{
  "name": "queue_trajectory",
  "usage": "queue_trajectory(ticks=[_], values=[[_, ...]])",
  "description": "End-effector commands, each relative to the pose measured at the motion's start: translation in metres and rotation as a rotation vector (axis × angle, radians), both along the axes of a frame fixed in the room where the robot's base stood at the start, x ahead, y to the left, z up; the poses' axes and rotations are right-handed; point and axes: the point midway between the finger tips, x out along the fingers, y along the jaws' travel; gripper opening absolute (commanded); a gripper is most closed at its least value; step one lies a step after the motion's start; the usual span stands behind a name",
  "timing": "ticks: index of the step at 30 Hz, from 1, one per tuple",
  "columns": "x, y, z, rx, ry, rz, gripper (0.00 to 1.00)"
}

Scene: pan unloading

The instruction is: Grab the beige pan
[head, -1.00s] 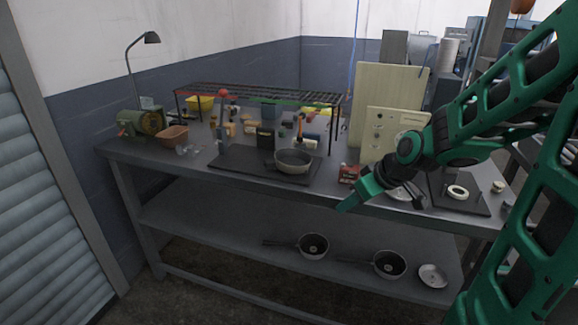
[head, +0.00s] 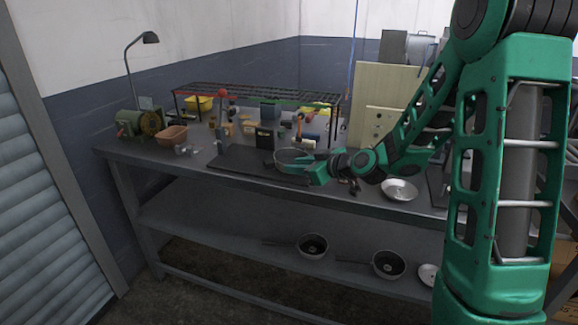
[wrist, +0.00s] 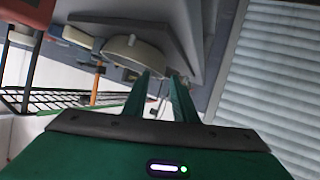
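The beige pan (head: 290,154) stands on the dark mat on the table in the head view, mostly hidden behind my gripper (head: 288,167). In the wrist view the pan (wrist: 133,52) appears beyond the fingertips, tilted in the picture and left of the gap between the fingers. My gripper (wrist: 162,76) has its two green fingers apart, with no pan part clearly between them. I cannot tell whether a fingertip touches the pan.
A black wire rack (head: 255,92) stands behind the pan with small tools and parts under it. A metal bowl (head: 399,190) sits on the table to the right. Two dark pans (head: 313,246) (head: 388,264) lie on the lower shelf.

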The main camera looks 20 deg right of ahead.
Motion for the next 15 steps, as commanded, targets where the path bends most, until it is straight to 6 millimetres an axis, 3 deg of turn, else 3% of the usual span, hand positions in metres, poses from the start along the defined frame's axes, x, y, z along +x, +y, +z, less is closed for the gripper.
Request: queue_trajectory(ticks=[15], values=[[0.043, 0.026, -0.013, 0.000, 0.000, -0.001, 0.25]])
